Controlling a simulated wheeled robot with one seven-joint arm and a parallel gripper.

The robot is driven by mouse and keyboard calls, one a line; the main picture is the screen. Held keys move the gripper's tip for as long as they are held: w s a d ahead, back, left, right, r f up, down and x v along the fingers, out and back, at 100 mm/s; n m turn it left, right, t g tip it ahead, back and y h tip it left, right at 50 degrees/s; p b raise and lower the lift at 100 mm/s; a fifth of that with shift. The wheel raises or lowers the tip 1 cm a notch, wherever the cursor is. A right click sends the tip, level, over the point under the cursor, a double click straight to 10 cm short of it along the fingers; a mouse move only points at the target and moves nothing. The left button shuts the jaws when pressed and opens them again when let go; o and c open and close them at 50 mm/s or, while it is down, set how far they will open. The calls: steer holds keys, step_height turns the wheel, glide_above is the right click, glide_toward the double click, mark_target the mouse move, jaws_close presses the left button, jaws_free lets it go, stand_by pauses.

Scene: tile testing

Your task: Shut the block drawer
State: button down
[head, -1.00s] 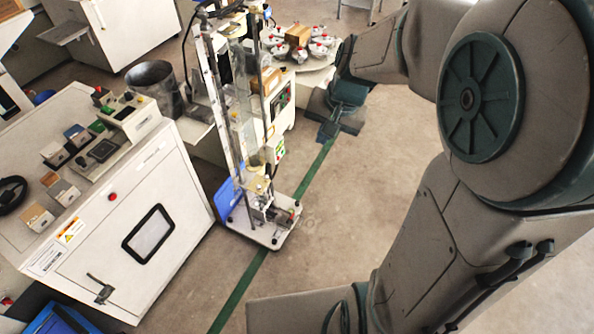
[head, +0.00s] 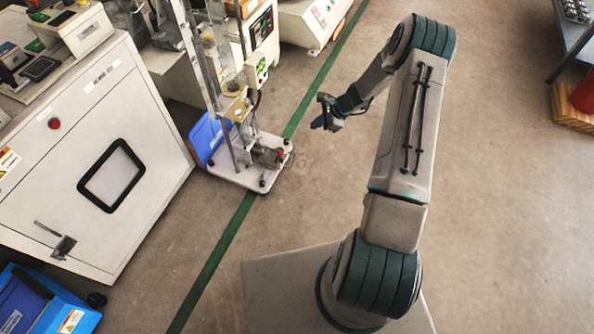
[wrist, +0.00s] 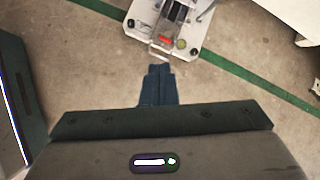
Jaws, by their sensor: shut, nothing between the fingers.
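I cannot pick out the block drawer in either current view. My gripper (head: 322,124) hangs over open floor in the head view, a little right of a wheeled test stand, apart from it. In the wrist view my gripper (wrist: 159,70) is shut and empty, its blue fingers together. They point toward the base plate of the stand, with floor showing around them.
The test stand (head: 235,165) has a white base plate with a blue box at its left. A white cabinet (head: 60,160) with a window and latch stands at the left. A blue machine (head: 40,305) is at lower left.

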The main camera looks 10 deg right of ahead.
step_height(320, 180, down, 21)
steer(key=s+d+m+t+b, duration=0.1)
steer(key=d+m+b, duration=0.1)
steer(key=m+b, duration=0.35)
steer(key=a+r+b+x, duration=0.1)
steer(key=b+x, duration=0.3)
steer(key=x, duration=0.8)
steer(key=shift+w+a+b, duration=0.35)
steer(key=shift+w+a, duration=0.15)
steer(key=shift+a, duration=0.1)
